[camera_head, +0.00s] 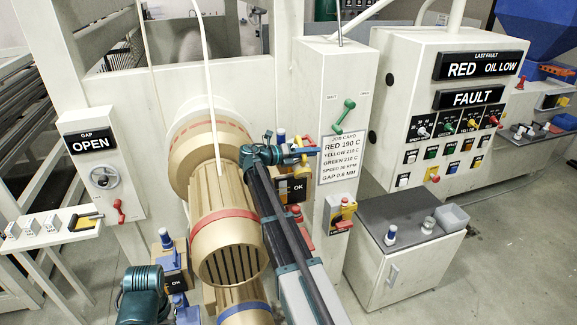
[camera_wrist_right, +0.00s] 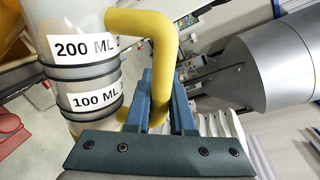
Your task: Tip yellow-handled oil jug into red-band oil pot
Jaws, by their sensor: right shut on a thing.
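My right gripper (camera_head: 302,152) is shut on the yellow handle (camera_wrist_right: 158,60) of the oil jug. The jug (camera_wrist_right: 88,15) is clear, with dark bands and 200 ML and 100 ML labels; it fills the left of the right wrist view. In the head view only a small yellow part of the handle (camera_head: 299,142) shows by the fingers, and my forearm hides much around it. I cannot clearly make out the red-band oil pot; small red parts (camera_head: 296,212) show beside the rolls, below an OK display (camera_head: 297,186). Only a teal joint of my left arm shows, at the bottom.
A tan roll with a red band (camera_head: 226,217) lies left of my right arm. The white column with the job card (camera_head: 345,152) stands just right of the gripper. A cabinet reading RED OIL LOW (camera_head: 400,90) and a grey-topped cabinet (camera_head: 408,222) are further right.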

